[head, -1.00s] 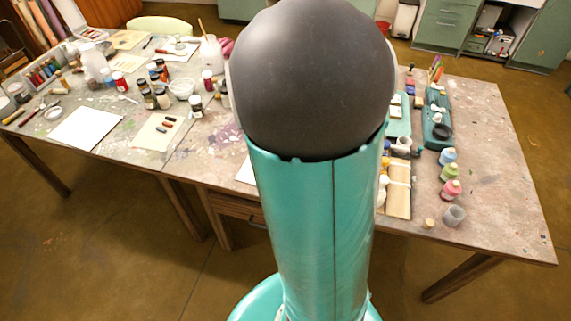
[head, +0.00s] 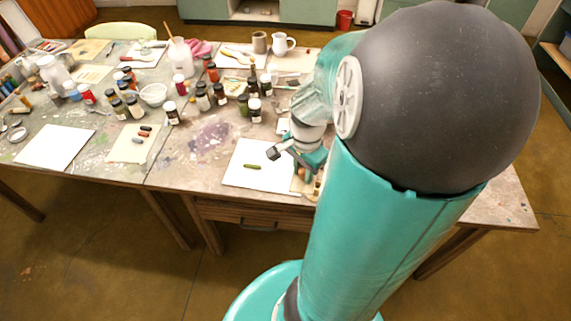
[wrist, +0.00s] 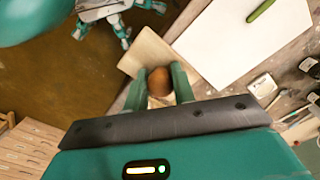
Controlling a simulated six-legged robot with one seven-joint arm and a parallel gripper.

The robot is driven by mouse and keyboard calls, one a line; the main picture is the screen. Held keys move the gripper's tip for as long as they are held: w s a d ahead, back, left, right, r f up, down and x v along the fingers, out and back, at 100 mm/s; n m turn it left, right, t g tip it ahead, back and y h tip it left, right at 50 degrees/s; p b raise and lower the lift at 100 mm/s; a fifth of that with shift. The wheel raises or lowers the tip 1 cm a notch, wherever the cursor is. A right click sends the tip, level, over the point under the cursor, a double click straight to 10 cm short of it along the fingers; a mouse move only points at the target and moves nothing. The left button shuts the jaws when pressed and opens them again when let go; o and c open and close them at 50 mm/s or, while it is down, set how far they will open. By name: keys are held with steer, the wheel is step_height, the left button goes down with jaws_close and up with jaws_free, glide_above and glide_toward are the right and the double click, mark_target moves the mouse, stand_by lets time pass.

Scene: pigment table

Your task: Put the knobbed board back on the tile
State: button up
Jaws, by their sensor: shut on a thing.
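My gripper (wrist: 160,85) is shut on the round brown knob (wrist: 159,80) of the knobbed board in the wrist view. The pale wooden board (wrist: 148,52) shows behind the fingers, partly over the floor in the picture; whether it touches the table I cannot tell. In the head view my gripper (head: 301,168) is low at the table's front edge, and my arm hides most of the board. A flat white square (head: 250,172) with a green stick (head: 252,166) on it lies just left of the gripper. I cannot tell whether this square is the tile.
Several paint jars (head: 202,97) stand behind the white square. A white bowl (head: 153,94), a white sheet (head: 57,147) and a sheet with small sticks (head: 130,150) are further left. A white jug (head: 283,43) stands at the back. My arm covers the right side of the table.

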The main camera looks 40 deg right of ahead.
steer(key=shift+w+d+f, duration=0.3)
steer(key=shift+w, duration=0.25)
steer(key=shift+w+d+f, duration=0.25)
steer(key=shift+w+d, duration=0.05)
steer(key=shift+w, duration=0.2)
steer(key=w+d+f, duration=0.1)
steer(key=w+f, duration=0.1)
steer(key=w+d+f, duration=0.1)
steer(key=w+f, duration=0.1)
steer(key=w, duration=0.1)
steer(key=w+d+f, duration=0.2)
steer(key=f, duration=0.1)
steer(key=shift+w, duration=0.35)
steer(key=shift+w+d+f, duration=0.1)
steer(key=shift+w+f, duration=0.25)
steer(key=shift+f, duration=1.6)
steer(key=shift+f, duration=0.15)
steer(key=o, duration=0.8)
